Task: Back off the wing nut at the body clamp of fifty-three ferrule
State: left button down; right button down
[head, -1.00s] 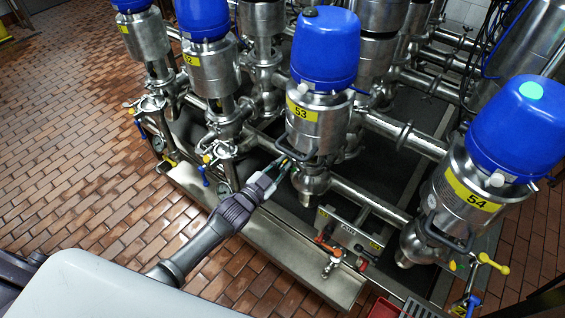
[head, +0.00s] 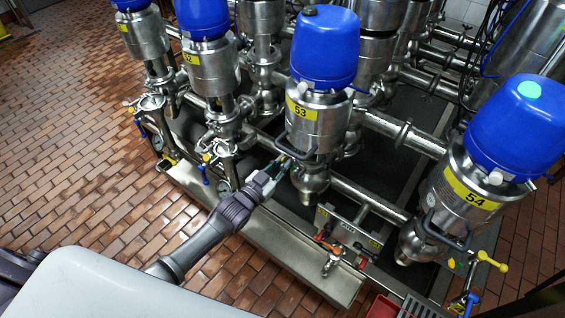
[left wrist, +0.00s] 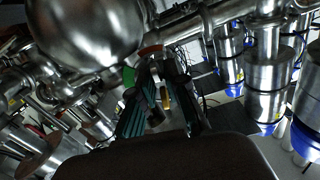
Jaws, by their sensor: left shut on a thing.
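The valve marked 53 (head: 303,113) stands in the middle of the head view, with a blue cap (head: 325,48) and a steel body. A dark curved handle (head: 291,147) is at its lower front. My left gripper (head: 284,165) reaches the lower body of this valve from the lower left. In the left wrist view my left gripper (left wrist: 161,105) has its two fingers closed on a small brassy piece, apparently the wing nut (left wrist: 165,98). The fingers hide most of the nut and the clamp around it. My right gripper is not in view.
Valve 54 (head: 470,195) stands at the right and valve 52 (head: 207,68) at the left. Steel pipes (head: 370,198) run between the valves. A small plate with red-handled taps (head: 345,232) is low to the right of my gripper. Brick floor (head: 80,150) is clear at left.

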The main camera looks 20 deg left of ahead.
pick_arm(q)
jog(key=c, duration=1.3)
grip_release()
jog(key=v, duration=1.2)
jog(key=s+a+f+n+g+y, duration=0.1)
jog(key=s+a+f+g+y, duration=0.2)
jog(key=s+f, duration=0.75)
jog(key=s+a+f+n+g+y, duration=0.1)
jog(key=s+f+g+y, duration=0.3)
jog(key=f, duration=1.3)
jog(key=s+f+g, duration=0.4)
jog(key=s+f, duration=0.2)
jog(key=s, duration=0.6)
jog(key=s+d+f+n+g, duration=0.1)
jog(key=s+f+g, duration=0.4)
jog(key=s, duration=0.8)
notch_tip(320, 180, down, 3)
jog(key=shift+s+d+r+h, duration=0.25)
jog(key=shift+h, duration=0.15)
